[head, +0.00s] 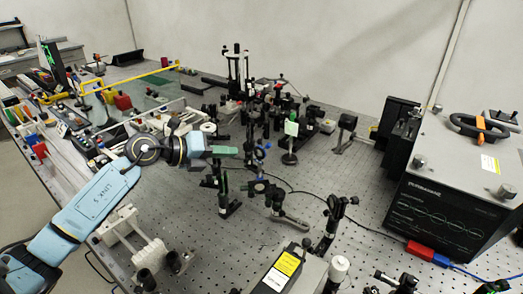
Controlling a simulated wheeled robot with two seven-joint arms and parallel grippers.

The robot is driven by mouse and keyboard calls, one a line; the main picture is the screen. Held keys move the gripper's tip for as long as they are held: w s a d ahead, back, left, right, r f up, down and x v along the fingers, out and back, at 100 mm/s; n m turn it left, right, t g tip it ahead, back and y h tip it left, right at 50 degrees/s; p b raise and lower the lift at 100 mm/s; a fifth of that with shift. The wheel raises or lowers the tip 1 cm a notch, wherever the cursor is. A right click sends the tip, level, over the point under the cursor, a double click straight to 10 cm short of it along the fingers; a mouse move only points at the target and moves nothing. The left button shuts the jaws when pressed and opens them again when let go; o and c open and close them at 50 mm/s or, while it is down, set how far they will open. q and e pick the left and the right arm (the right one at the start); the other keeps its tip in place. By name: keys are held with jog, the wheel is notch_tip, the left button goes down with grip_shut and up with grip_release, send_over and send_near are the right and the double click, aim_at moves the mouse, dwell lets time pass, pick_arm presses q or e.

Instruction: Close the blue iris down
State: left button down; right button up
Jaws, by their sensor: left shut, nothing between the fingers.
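A small blue ring-shaped mount (261,151), which looks like the blue iris, stands on a post among the dark optics near the middle of the head view. Its opening and lever are too small to make out. My left gripper (232,150) reaches in from the left, just left of the blue ring in the picture. Its fingers are shut and empty. I cannot tell whether the fingertips touch the mount. My right gripper is not in view.
Black posts and mounts crowd the perforated optical table (350,205) around the gripper. A large instrument box (450,190) stands at the right. A yellow-labelled box (285,268) sits at the front. A yellow frame (130,78) and clutter fill the back left.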

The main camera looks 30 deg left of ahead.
aim_at(267, 147)
pick_arm(q)
jog(key=x, duration=1)
jog(key=shift+w, duration=0.2)
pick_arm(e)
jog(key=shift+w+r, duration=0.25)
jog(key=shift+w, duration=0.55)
